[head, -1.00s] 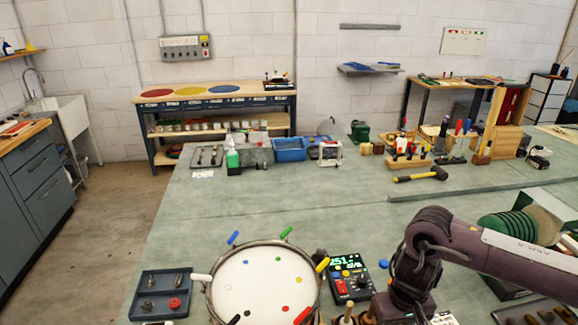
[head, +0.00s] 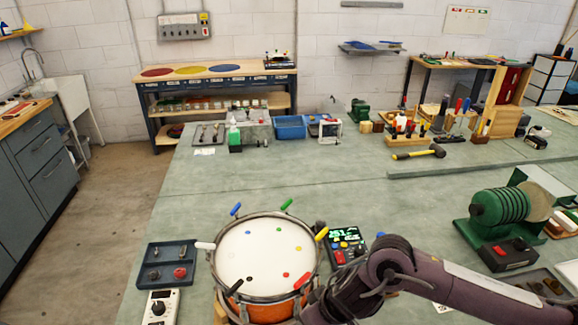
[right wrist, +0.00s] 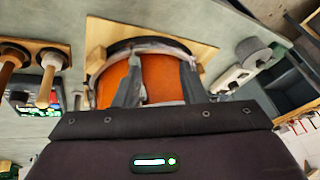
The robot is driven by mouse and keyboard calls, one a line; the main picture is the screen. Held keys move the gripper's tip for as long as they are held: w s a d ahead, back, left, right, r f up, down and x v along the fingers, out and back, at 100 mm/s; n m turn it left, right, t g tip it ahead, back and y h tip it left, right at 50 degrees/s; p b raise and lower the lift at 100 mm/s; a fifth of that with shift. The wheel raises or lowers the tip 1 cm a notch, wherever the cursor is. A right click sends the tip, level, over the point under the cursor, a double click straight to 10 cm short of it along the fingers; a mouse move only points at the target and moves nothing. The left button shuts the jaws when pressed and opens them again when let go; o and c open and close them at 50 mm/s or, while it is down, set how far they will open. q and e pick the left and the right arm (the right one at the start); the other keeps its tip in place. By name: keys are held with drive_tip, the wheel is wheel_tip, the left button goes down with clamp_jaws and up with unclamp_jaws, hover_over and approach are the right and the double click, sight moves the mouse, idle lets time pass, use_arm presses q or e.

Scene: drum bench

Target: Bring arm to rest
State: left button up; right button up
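The drum (head: 264,252), with a white head and orange shell, stands at the bottom middle of the head view, with coloured key handles around its rim. My right arm comes in from the lower right in the head view, with its elbow bent just right of the drum; its gripper is hidden there. In the right wrist view my right gripper (right wrist: 160,88) has its two fingers apart, in front of the drum's orange shell (right wrist: 150,72). I see nothing clearly held between them; whether the fingers touch the drum I cannot tell. My left gripper is out of view.
A digital meter (head: 346,241) stands right of the drum, close to my arm. A blue tray (head: 150,252) and a white dial box (head: 176,312) are on its left. A green disc machine (head: 498,216) stands at the right. The bench behind the drum is clear up to the hammer (head: 420,154).

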drive_tip(key=a+r+t+y, duration=0.3)
drive_tip(key=a+r+t, duration=0.2)
drive_tip(key=a+r, duration=0.45)
drive_tip(key=s+d+f+m+h, duration=0.2)
drive_tip(key=d+f+m+h, duration=0.15)
drive_tip(key=d, duration=0.95)
drive_tip(key=s+d+f+m+g+h, duration=0.25)
drive_tip(key=s+d+f+g, duration=0.2)
drive_tip(key=s+d, duration=0.55)
wheel_tip(320, 180, down, 34)
drive_tip(key=s+d+r+n+h+b, duration=0.1)
drive_tip(key=b, duration=0.3)
drive_tip(key=s+d+f+g+b, duration=0.2)
drive_tip(key=s+d+f+b, duration=0.1)
drive_tip(key=s+f, duration=1.6)
wheel_tip(320, 180, down, 4)
drive_tip(key=shift+s+d+r, duration=0.1)
drive_tip(key=shift+s+d, duration=0.3)
drive_tip(key=shift+d, duration=0.1)
